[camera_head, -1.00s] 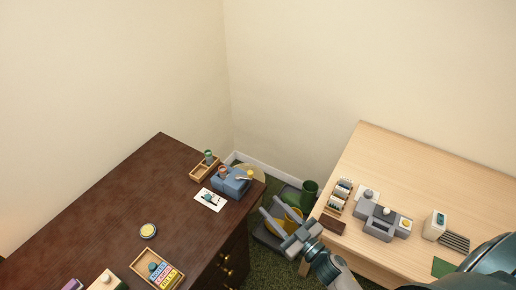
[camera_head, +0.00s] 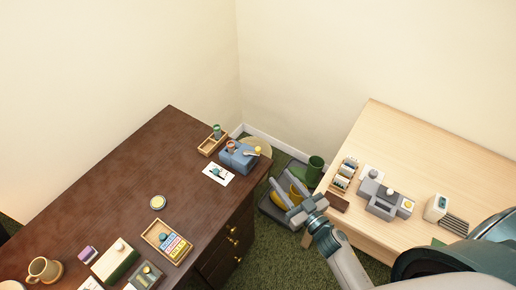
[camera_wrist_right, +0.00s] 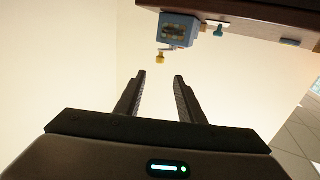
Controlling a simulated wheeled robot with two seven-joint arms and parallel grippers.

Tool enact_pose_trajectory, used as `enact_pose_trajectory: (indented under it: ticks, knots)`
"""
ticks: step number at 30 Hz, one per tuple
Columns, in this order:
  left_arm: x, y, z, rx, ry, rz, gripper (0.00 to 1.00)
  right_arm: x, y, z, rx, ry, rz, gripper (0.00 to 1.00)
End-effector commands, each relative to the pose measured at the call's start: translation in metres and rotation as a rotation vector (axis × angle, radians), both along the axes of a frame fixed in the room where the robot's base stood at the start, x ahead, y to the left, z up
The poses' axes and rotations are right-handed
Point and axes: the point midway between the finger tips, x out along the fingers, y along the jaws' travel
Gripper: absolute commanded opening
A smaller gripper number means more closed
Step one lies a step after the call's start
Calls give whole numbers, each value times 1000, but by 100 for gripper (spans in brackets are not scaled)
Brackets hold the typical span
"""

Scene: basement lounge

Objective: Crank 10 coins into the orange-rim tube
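A blue coin device (camera_head: 238,157) stands near the far right corner of the dark desk, with a yellow crank knob (camera_head: 258,149) at its right side. A small brownish tube (camera_head: 231,146) stands at the device; I cannot make out its rim colour. A green-topped tube (camera_head: 217,131) stands in a wooden tray (camera_head: 207,149) behind. My right gripper (camera_head: 277,190) is open and empty, to the right of the desk's edge and apart from the device. In the right wrist view the open fingers (camera_wrist_right: 160,76) show below the blue device (camera_wrist_right: 178,30) and its yellow knob (camera_wrist_right: 160,57). My left gripper is not in view.
A white card (camera_head: 217,174) lies in front of the device. A light wooden table (camera_head: 410,150) with a grey device (camera_head: 383,198) stands right.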

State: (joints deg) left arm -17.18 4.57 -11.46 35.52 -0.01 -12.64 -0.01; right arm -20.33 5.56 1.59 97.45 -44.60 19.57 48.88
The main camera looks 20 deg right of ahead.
Motion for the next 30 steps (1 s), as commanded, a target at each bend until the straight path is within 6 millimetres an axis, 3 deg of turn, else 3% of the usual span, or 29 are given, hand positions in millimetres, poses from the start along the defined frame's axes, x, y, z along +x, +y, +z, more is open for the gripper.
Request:
enact_pose_trajectory:
  ticks: [21,30]
  knots:
    - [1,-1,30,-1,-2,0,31,120,31,2,2,0,0,35]
    - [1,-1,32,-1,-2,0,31,145,37,1,-1,-1,0,35]
